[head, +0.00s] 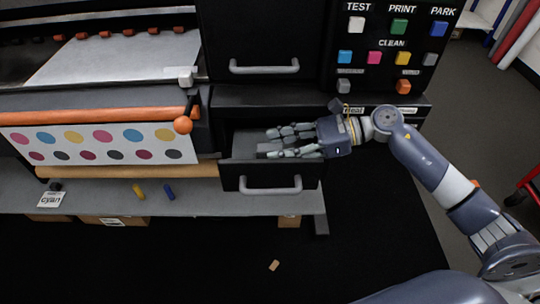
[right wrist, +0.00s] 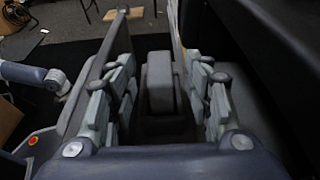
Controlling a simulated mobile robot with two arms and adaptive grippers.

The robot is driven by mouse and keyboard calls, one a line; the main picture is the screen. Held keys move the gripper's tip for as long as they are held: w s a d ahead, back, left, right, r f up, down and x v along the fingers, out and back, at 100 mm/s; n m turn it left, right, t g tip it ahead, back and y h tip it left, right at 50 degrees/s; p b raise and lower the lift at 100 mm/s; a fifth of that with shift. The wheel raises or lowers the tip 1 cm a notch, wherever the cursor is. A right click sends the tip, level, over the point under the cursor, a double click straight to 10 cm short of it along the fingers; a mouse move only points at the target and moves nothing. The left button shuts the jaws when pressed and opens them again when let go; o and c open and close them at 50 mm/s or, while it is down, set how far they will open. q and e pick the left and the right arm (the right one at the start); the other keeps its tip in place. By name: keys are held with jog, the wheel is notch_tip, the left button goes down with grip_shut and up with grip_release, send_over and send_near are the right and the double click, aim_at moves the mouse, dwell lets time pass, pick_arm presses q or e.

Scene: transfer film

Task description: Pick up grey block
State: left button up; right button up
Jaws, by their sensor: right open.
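A grey block (head: 267,147) lies inside the open drawer (head: 240,175) below the machine's front. My right gripper (head: 272,143) reaches into the drawer from the right, with its fingers open, one on either side of the block. In the right wrist view the block (right wrist: 160,82) shows between the two open fingers (right wrist: 161,70), with dark gaps on both sides. The fingers partly hide the block in the head view. My left gripper is not in view.
The drawer walls stand close around my right gripper, and the drawer handle (head: 270,190) is in front. An orange-knobbed lever (head: 183,125) is to the left. A button panel (head: 390,50) is above. Yellow (head: 139,191) and blue (head: 168,191) pieces lie on the lower shelf.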

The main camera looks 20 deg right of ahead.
aim_at(262, 149)
jog(key=shift+x, duration=1.4)
grip_shut()
jog(key=shift+r, duration=0.1)
